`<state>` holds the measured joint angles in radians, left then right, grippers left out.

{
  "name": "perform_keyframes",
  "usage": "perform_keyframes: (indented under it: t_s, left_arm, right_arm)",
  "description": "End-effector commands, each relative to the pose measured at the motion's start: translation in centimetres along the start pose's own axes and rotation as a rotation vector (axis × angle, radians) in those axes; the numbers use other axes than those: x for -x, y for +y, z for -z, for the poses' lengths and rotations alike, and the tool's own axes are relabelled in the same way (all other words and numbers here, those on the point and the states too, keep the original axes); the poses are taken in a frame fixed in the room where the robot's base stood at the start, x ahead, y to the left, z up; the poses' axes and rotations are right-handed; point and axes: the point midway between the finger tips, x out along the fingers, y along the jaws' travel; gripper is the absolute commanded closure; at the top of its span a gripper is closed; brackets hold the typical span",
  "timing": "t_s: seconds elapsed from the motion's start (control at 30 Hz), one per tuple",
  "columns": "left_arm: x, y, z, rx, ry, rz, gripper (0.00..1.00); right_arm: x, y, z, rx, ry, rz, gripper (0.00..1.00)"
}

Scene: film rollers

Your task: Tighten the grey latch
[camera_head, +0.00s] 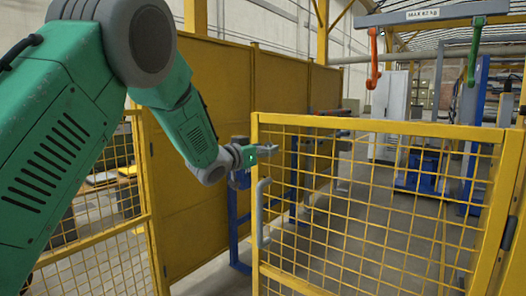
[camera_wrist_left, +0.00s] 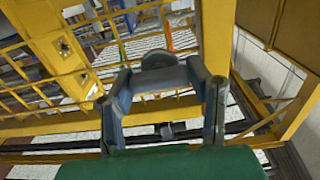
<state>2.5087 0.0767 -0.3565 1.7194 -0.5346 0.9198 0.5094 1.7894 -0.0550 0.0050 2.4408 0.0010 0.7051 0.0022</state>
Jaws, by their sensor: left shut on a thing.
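My left gripper (camera_head: 266,149) is at the upper left corner of the yellow mesh gate (camera_head: 380,127), its arm coming in from the left. In the left wrist view its two fingers (camera_wrist_left: 160,76) are closed in around a grey bar-like piece, which appears to be the grey latch (camera_wrist_left: 162,80). A dark rounded knob shows just beyond that piece. In the head view the latch is too small and too covered by the gripper to make out. A grey vertical handle (camera_head: 260,213) is on the gate's left post, below the gripper. My right gripper is not in view.
Yellow solid panels (camera_head: 222,90) stand behind my arm, and a yellow mesh fence (camera_head: 95,262) is at lower left. A red-orange hook (camera_head: 373,58) and a green hook (camera_head: 475,50) hang from a grey beam at upper right. Open floor lies behind the gate.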

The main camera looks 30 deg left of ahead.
Motion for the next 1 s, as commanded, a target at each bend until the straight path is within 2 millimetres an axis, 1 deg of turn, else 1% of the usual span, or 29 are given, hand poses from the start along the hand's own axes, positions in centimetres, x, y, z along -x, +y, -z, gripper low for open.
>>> perform_keyframes:
  t_s: [0.03, 0.27, 0.47, 0.67, 1.0]
  left_arm:
    - [0.04, -0.26, -0.33, 0.002, -0.007, 0.006, 0.83]
    - [0.06, -0.34, -0.46, -0.005, -0.011, 0.012, 0.83]
    - [0.10, -0.36, -0.58, -0.053, -0.012, 0.009, 0.83]
    - [0.10, -0.34, -0.67, -0.176, -0.015, 0.008, 0.83]
    - [0.11, -0.38, -0.86, -0.488, -0.018, 0.008, 0.83]
  right_arm:
    - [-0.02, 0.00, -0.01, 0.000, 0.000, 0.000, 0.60]
    - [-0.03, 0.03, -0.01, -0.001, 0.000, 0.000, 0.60]
    - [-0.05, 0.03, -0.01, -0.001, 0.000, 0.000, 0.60]
    - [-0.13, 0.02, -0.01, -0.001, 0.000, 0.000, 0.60]
    - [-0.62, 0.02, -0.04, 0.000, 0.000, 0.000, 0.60]
